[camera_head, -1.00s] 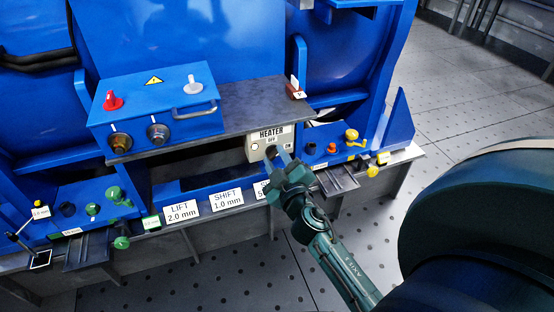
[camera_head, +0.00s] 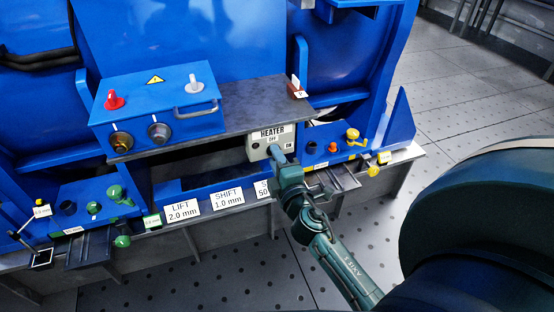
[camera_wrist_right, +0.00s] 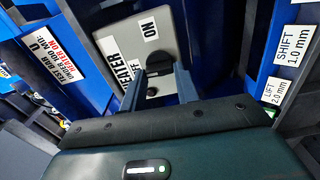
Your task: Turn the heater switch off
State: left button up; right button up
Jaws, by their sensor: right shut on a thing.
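The heater switch panel (camera_head: 257,153) is a beige box under the grey shelf, with HEATER and OFF labels on top and an ON label at its right. In the right wrist view the panel (camera_wrist_right: 183,22) fills the upper middle, with the black switch knob (camera_wrist_right: 158,60) on it. My right gripper (camera_head: 277,153) is at the panel's front. Its fingers (camera_wrist_right: 160,75) are shut on the knob, one on each side. The fingers partly hide the knob, so I cannot tell which label it points to. My left gripper is not in view.
A blue control box (camera_head: 155,105) with a red knob and a handle stands on the grey shelf (camera_head: 245,100), left of the panel. Yellow and red knobs (camera_head: 352,135) are at the right. LIFT and SHIFT labels (camera_head: 228,197) line the lower front edge.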

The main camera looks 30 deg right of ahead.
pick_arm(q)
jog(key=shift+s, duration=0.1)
pick_arm(e)
jog(key=shift+r+n, duration=0.1)
jog(key=shift+n, duration=0.3)
jog(key=o, duration=1)
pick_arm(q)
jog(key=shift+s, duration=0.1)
pick_arm(e)
jog(key=shift+s, duration=0.1)
